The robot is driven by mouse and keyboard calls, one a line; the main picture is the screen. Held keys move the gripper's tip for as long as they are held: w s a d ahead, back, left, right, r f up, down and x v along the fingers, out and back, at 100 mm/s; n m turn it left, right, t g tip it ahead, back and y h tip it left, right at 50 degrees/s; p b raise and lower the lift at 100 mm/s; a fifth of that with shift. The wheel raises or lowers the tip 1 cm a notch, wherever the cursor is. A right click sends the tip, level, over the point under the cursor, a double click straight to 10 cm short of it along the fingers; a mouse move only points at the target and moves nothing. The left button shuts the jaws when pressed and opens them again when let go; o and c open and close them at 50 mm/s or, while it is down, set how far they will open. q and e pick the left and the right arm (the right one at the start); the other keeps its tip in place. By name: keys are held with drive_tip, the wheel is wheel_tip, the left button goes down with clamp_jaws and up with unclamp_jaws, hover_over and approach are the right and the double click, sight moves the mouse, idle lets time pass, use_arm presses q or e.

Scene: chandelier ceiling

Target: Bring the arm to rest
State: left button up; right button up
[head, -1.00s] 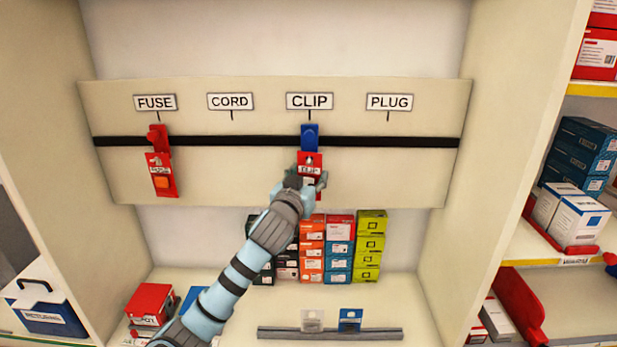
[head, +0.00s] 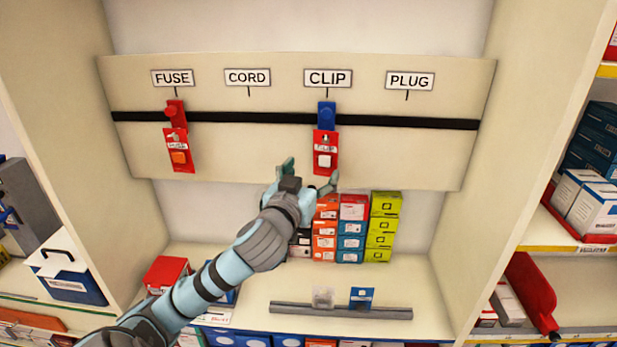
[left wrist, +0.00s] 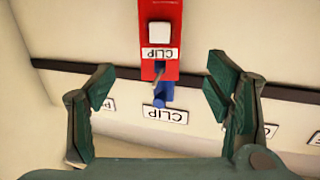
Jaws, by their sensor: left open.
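My left gripper (head: 308,176) is open and empty in front of the lower part of the board, just below and left of the red clip packet (head: 325,158). The packet hangs from a blue hook (head: 327,115) under the CLIP label (head: 328,78). In the left wrist view, the open fingers (left wrist: 162,100) stand apart on either side of the hanging packet (left wrist: 160,35), without touching it. A red fuse packet (head: 179,152) hangs from a red hook under the FUSE label. My right gripper is not in view.
The pale board (head: 245,160) carries a black rail (head: 400,123); no packets hang under CORD and PLUG. Below, stacked coloured boxes (head: 384,228) stand on the shelf, with two small packets in a grey rack (head: 400,312). Side walls and shelves flank the bay.

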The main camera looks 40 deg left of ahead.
use_arm(q)
drive_tip(key=s+d+f+m+g+h, duration=0.1)
drive_tip(key=s+d+f+g, duration=0.15)
drive_tip(key=f, duration=0.45)
drive_tip(key=s+d+f+m+g+h, duration=0.1)
drive_tip(key=s+d+f+g, duration=0.1)
drive_tip(key=s+f, duration=0.35)
drive_tip(key=s+d+f+g+h, duration=0.1)
drive_tip(key=s+d+f+g, duration=0.1)
drive_tip(key=f, duration=0.7)
drive_tip(key=s+d+f+m+g+h, duration=0.1)
drive_tip(key=s+d+f+m+g, duration=0.2)
drive_tip(key=s+f, duration=0.4)
drive_tip(key=s+d+f+g+h, duration=0.25)
drive_tip(key=s+d+f, duration=0.35)
drive_tip(key=s, duration=0.3)
wheel_tip(320, 180, down, 13)
drive_tip(key=a+g, duration=0.1)
drive_tip(key=g, duration=0.1)
drive_tip(key=s+a+f+g, duration=0.1)
drive_tip(key=s+f, duration=1.5)
drive_tip(key=f, duration=0.3)
drive_tip(key=shift+s+a+f+y, duration=0.25)
drive_tip(key=shift+s+y, duration=0.05)
drive_tip(key=shift+y, duration=0.05)
